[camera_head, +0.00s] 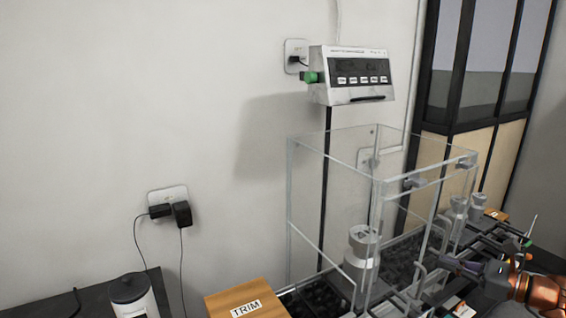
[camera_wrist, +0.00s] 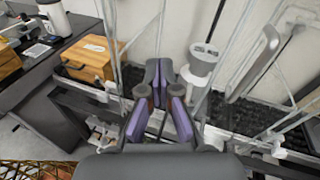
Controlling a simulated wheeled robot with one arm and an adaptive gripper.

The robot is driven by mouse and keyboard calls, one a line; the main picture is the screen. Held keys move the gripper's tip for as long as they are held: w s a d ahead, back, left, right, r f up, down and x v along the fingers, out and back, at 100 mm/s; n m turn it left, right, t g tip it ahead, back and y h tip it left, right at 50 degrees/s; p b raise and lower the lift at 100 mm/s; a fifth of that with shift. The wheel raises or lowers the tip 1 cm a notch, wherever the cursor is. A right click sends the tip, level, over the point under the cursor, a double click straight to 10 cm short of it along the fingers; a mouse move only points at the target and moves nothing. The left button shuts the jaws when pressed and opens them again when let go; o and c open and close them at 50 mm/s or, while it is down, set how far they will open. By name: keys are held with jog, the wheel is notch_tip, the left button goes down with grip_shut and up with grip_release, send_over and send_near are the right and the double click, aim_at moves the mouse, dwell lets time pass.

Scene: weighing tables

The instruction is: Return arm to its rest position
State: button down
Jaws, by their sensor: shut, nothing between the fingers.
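My gripper (camera_head: 446,265) is at the lower right in the head view, by the right side of the clear glass case (camera_head: 330,140). My orange and black arm (camera_head: 540,292) reaches in from the right edge. In the wrist view my gripper (camera_wrist: 159,72) shows its purple-padded fingers shut, with nothing held between them. A pale grey cylinder (camera_head: 362,248) stands inside the case; a similar cylinder (camera_wrist: 203,62) shows just beyond the fingertips, to their right. Whether the fingers touch the case frame, I cannot tell.
A wooden TRIM box (camera_head: 225,299) stands left of the case. A white canister with a dark lid (camera_head: 133,298) is farther left. A display unit (camera_head: 350,75) is above the case. More grey cylinders (camera_head: 477,203) stand right. Rails and frame bars crowd the gripper.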

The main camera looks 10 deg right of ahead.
jog(key=w+a+n+g+y, duration=0.15)
jog(key=a+n+g, duration=0.5)
jog(key=a, duration=1.05)
jog(key=s+a+f+n+g, duration=0.1)
jog(key=s+a+n+g, duration=0.25)
jog(key=a, duration=0.35)
jog(key=s+a+f+n+g, duration=0.1)
jog(key=s+a+n+g, duration=0.15)
jog(key=a+n, duration=0.3)
jog(key=s+a+f+n+g+h, duration=0.3)
jog(key=s+a+n+h, duration=0.2)
jog(key=s, duration=0.5)
jog(key=s+d+f+n+h, duration=0.1)
jog(key=s+d+n+h, duration=0.2)
jog(key=s+n+h, duration=0.3)
jog(key=s+n, duration=0.1)
jog(key=s, duration=0.2)
jog(key=shift+s+d+f, duration=0.2)
jog(key=shift+d+f, duration=0.05)
jog(key=shift+d, duration=0.15)
